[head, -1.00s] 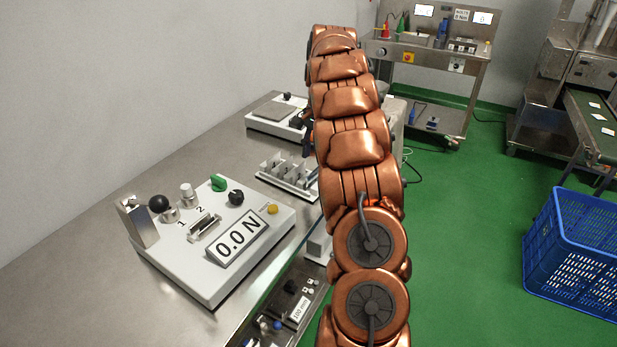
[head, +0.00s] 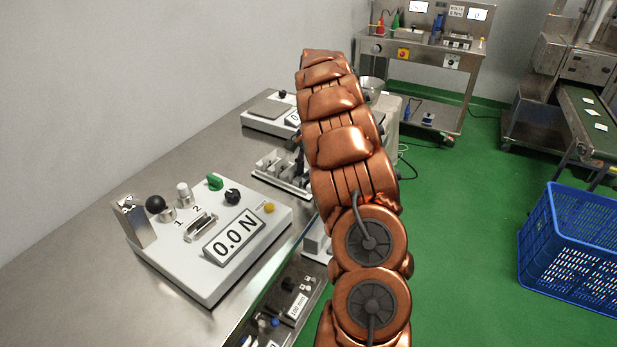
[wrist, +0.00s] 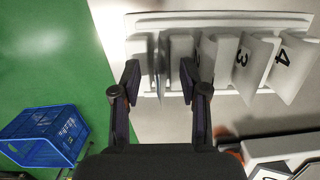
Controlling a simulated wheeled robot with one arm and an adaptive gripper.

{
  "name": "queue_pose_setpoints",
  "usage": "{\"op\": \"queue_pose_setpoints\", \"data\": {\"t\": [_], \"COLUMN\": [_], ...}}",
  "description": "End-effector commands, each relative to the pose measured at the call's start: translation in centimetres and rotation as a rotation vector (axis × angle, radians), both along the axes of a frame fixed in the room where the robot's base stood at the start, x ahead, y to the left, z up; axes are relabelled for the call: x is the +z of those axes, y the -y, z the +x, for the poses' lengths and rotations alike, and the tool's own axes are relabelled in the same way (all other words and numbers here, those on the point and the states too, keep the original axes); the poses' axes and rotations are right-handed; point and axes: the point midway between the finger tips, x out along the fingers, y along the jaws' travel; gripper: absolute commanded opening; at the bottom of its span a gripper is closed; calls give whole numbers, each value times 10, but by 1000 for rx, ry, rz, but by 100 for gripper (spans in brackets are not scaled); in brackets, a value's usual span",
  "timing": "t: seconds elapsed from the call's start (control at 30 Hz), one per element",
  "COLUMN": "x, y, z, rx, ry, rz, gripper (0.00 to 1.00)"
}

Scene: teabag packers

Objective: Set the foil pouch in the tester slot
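The tester (head: 165,265) is a pale box on the steel bench at left in the head view, reading 0.0 N. A narrow metal slot (head: 201,226) is on its top, beside the marks 1 and 2. In the wrist view my gripper (wrist: 160,80) is open above a rack (wrist: 225,22) with upright numbered dividers. A thin, bluish-grey upright edge (wrist: 161,84) stands between the fingers, apart from both; it may be the foil pouch seen edge-on, but I cannot tell for sure. In the head view my arm hides most of the gripper and part of the rack (head: 270,180).
A scale-like device (head: 262,125) stands farther back on the bench (head: 75,265). A blue crate (head: 570,245) is on the green floor at right; it also shows in the wrist view (wrist: 45,135). A lower shelf holds small controls. The bench left of the tester is clear.

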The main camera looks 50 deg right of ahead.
Motion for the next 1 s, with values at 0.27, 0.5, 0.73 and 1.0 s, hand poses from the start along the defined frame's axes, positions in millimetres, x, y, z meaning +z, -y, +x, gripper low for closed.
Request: {"op": "queue_pose_setpoints", "data": {"t": [0.27,0.5,0.73,1.0], "x": [0,0,1,17], "y": [0,0,0,0], "z": [0,0,0,0], "rx": [0,0,1,2], "ry": [0,0,0,0], "rz": [0,0,0,0], "gripper": [12,1,1,1]}}
